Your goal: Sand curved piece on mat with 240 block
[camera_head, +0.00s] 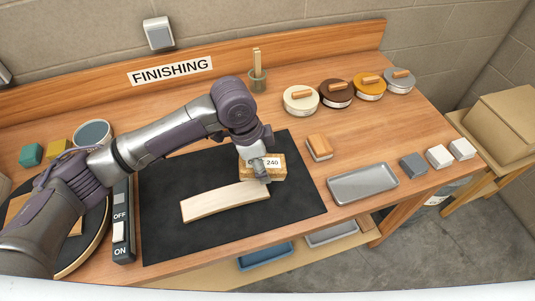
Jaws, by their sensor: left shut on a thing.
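A pale curved wooden piece (225,202) lies on the black mat (180,235). My left gripper (258,172) is shut on the tan sanding block labelled 240 (276,163). The block is at the right end of the curved piece, over the mat. I cannot tell whether it touches the wood. The gripper hides part of the block and its label. My right gripper is not in view.
A wood-topped block (319,147) and a grey metal tray (362,184) are right of the mat. Several small blocks (438,156) sit at the right edge. Lidded tins (300,99) line the back. An ON/OFF switch panel (122,225) is left of the mat.

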